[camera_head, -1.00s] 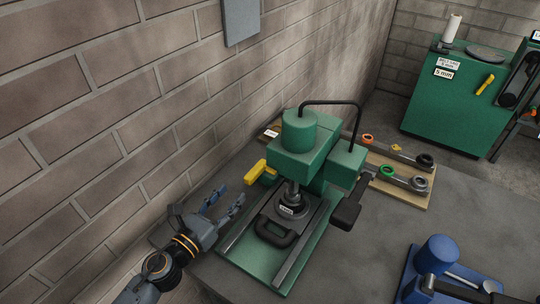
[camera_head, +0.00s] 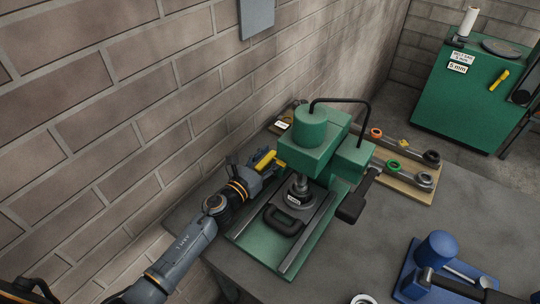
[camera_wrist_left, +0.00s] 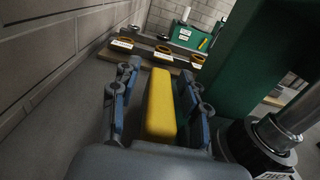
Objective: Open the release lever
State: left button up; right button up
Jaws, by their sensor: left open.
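The green press (camera_head: 312,155) stands on the grey bench, with a yellow lever (camera_head: 270,160) sticking out of its left side. I take this lever to be the release lever. My left gripper (camera_head: 264,158) is at the lever, its arm reaching in from the lower left. In the left wrist view the yellow lever (camera_wrist_left: 160,105) lies between the two open fingers of the gripper (camera_wrist_left: 158,78). Gaps show on both sides of the lever, wider on the left. The lever's near end is hidden behind the gripper body. My right gripper is not in view.
A brick wall (camera_head: 120,100) runs close along the left of my arm. A black-handled die (camera_head: 285,220) sits on the press base. A black handle (camera_head: 357,200) hangs at the press's right. A wooden board (camera_head: 410,185) with ringed tools and a blue device (camera_head: 435,260) stand to the right.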

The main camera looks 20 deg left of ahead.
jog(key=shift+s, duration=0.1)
pick_arm(q)
jog(key=shift+c, duration=0.7)
grip_shut()
jog(key=shift+w+a+f+m+g+h+b, duration=0.1)
jog(key=shift+m+g+h+b, duration=0.25)
jog(key=shift+h+b, duration=0.25)
jog(key=m+g+h+b, duration=0.1)
jog(key=h+b, duration=0.1)
jog(key=m+g+h+b, duration=0.1)
jog(key=m+h+b, duration=0.1)
jog(key=b, duration=0.1)
jog(key=shift+a+f+g, duration=0.15)
jog(key=shift+g, duration=0.1)
jog(key=shift+r+m+g+h+b, duration=0.2)
jog(key=shift+m+g+h+b, duration=0.1)
jog(key=shift+m+h+b, duration=0.15)
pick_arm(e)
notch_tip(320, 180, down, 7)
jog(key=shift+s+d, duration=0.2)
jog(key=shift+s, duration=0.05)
pick_arm(q)
jog(key=shift+r, duration=0.1)
